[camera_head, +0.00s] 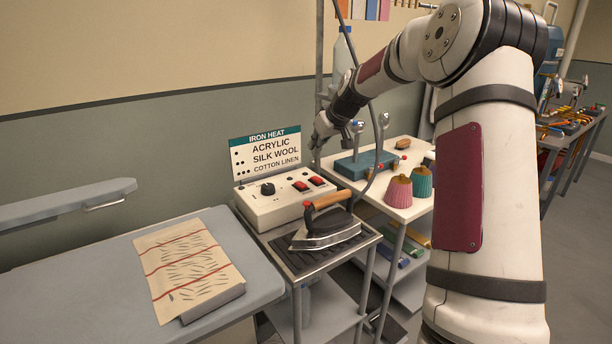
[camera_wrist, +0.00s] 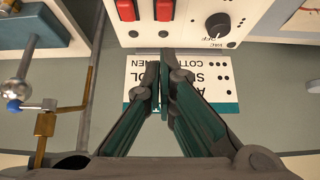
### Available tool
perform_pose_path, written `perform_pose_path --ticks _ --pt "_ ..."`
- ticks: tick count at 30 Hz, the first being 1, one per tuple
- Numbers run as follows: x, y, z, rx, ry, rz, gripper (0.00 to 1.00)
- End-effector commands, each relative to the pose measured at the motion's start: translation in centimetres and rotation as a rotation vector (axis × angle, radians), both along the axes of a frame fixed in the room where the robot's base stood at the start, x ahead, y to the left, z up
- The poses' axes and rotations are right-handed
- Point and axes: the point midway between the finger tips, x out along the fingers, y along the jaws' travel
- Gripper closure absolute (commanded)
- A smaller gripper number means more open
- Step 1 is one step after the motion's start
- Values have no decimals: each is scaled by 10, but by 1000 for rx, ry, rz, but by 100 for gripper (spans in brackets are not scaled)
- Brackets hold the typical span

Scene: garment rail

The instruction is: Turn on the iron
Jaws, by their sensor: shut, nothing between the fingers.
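The iron (camera_head: 325,230) with a wooden handle stands on a dark ribbed rest on a small stand. Behind it is a cream control box (camera_head: 285,208) with a black knob (camera_head: 268,189) and two red switches (camera_head: 308,184). In the wrist view, the switches (camera_wrist: 146,10) and knob (camera_wrist: 218,26) appear upside down at the top. My gripper (camera_wrist: 161,66) is shut and empty, its tips below the switches in that view. In the head view my gripper (camera_head: 317,148) is above the box's back right, beside the sign. Whether the tips touch anything cannot be told.
An "IRON HEAT" sign (camera_head: 270,152) stands behind the box. A cable hangs near the iron's handle. An ironing board (camera_head: 90,290) with a patterned cloth (camera_head: 188,262) is at the left. A white table at the right holds thread cones (camera_head: 398,190) and a blue device (camera_head: 365,165).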

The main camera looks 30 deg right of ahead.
Motion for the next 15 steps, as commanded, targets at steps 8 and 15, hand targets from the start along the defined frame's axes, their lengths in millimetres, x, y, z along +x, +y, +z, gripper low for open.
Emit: perform_pose_path --ticks 8,15 --pt "8 1 -11 1 2 0 100" --pt "35 3 -46 2 3 2 100"
